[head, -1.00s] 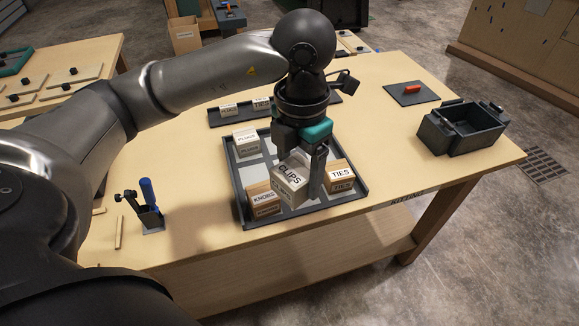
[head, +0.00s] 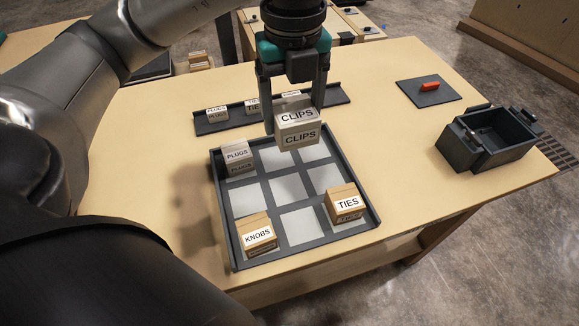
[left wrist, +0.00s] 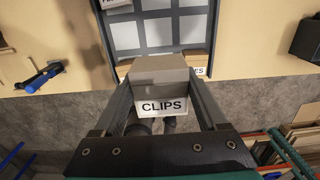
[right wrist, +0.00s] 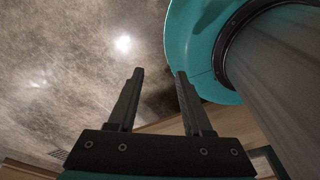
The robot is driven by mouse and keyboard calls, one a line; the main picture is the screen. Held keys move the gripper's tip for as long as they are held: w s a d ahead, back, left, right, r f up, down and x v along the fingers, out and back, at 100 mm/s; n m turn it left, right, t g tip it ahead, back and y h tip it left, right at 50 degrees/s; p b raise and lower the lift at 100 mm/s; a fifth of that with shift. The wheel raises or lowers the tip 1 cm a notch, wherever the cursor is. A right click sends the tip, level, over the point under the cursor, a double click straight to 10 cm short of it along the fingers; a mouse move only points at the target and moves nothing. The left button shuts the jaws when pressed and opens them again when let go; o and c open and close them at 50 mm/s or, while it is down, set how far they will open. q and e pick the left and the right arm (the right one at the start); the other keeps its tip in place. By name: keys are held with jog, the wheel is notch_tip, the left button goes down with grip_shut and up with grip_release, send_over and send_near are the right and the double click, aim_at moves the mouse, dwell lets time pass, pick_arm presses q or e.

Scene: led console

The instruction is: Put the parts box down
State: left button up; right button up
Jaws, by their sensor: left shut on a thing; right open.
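The parts box labelled CLIPS (head: 298,127) is a grey-white box held in my left gripper (head: 296,106). The fingers are shut on its sides, and it hangs above the far part of the gridded tray. It also shows between the fingers in the left wrist view (left wrist: 161,88). The dark tray (head: 222,222) has pale square cells. A PLUGS box (head: 238,158) sits in its far left cell, a KNOBS box (head: 257,238) in its near left cell and a TIES box (head: 346,204) in its near right cell. My right gripper (right wrist: 160,75) is open and empty, pointing over the floor.
A dark rack (head: 215,127) with several labelled boxes stands behind the tray. A black open bin (head: 490,138) and a dark plate with a red handle (head: 429,90) are on the right. The table between tray and bin is clear.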

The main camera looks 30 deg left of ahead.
pick_arm(q)
notch_tip(320, 180, down, 6)
jog(key=b, duration=0.4)
send_over(291, 198)
notch_tip(291, 198, down, 9)
jog(key=shift+r, duration=0.1)
jog(key=shift+f, duration=0.5)
notch_tip(291, 198, down, 4)
jog(key=shift+r+b, duration=0.25)
jog(key=shift+b, duration=0.25)
jog(key=shift+f, duration=0.25)
jog(key=shift+r, duration=0.1)
jog(key=shift+f, duration=0.2)
jog(key=o, duration=1.4)
jog(key=shift+c, duration=0.2)
pick_arm(e)
notch_tip(291, 198, down, 6)
jog(key=s+d, duration=0.1)
jog(key=d, duration=0.1)
jog(key=shift+s+d+r, duration=0.15)
jog(key=shift+d+r, duration=0.1)
pick_arm(q)
jog(key=shift+r, duration=0.1)
